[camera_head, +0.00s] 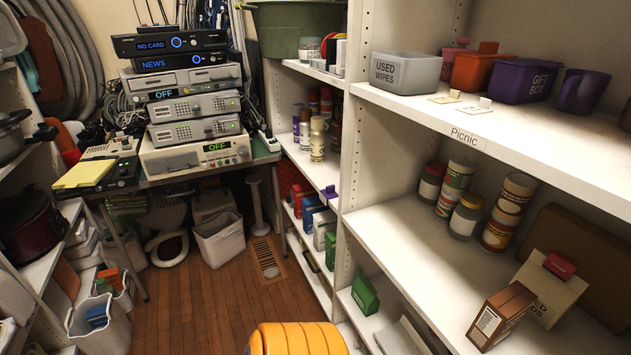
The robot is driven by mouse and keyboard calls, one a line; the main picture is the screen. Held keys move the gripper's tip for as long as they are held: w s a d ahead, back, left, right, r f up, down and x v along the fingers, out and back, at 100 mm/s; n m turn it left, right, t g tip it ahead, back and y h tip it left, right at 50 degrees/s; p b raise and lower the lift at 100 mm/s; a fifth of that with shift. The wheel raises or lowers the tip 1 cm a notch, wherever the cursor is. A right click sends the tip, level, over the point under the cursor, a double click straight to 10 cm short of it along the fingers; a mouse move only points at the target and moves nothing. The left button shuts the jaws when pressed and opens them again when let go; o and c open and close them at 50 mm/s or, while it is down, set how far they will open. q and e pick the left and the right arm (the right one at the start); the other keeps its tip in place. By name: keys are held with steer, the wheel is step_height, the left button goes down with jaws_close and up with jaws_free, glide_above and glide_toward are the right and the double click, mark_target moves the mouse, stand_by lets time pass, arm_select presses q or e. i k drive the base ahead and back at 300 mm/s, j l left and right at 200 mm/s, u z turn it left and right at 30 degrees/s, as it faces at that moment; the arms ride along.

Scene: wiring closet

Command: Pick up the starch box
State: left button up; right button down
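No label that I can read says starch, so I cannot tell which box is the starch box. A brown box (499,318) with a white barcode panel stands at the front of the lower right shelf. A green box (364,294) sits on the lowest shelf in the middle. Several small boxes, among them a blue box (312,208) and a white box (323,229), stand in a row on a low shelf further back. Neither of my grippers is in view.
The right shelf unit (545,132) holds a grey bin (405,72), purple containers and, lower down, several cans (458,176). A desk at the back carries stacked electronics (190,105). Bins (220,239) stand beneath and beside it. The wooden floor (215,305) between the shelves is mostly clear.

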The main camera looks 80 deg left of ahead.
mark_target(501, 313)
steer(key=u, duration=1.05)
